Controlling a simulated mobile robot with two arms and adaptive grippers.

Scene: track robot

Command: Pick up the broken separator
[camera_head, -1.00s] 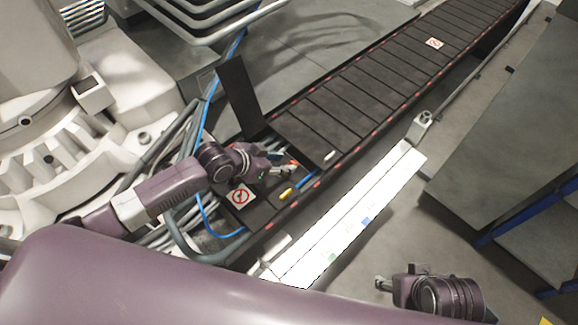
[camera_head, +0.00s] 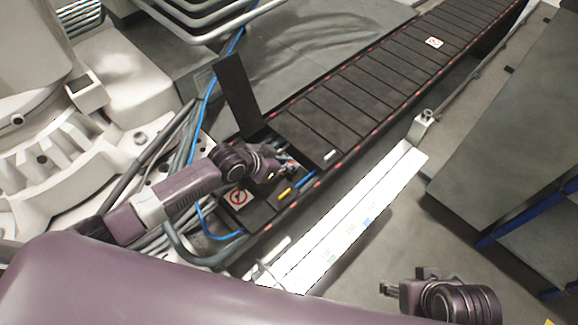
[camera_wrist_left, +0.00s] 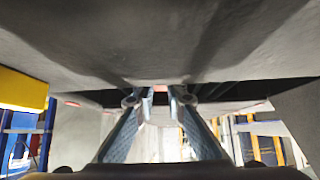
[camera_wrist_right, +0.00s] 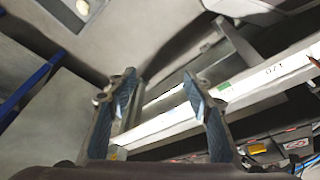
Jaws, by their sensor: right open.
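My left gripper (camera_head: 283,163) reaches into the open section of the dark cable track (camera_head: 375,92). In the left wrist view its fingertips (camera_wrist_left: 160,97) are close together with a narrow gap, under a grey surface. Whether they pinch anything is unclear. I cannot pick out the broken separator for sure; the opening is partly hidden by my left gripper. A small yellow piece (camera_head: 285,194) lies in the opening beside the gripper. A small white piece (camera_head: 330,155) lies at the track's near edge. My right gripper (camera_head: 389,289) is open and empty, away from the track.
A dark cover plate (camera_head: 238,95) stands raised at the opening. Blue and grey cables (camera_head: 200,130) run left of it. A white ledge (camera_head: 350,220) runs along the track's near side. A grey table (camera_head: 500,150) is at the right. Floor is clear between ledge and table.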

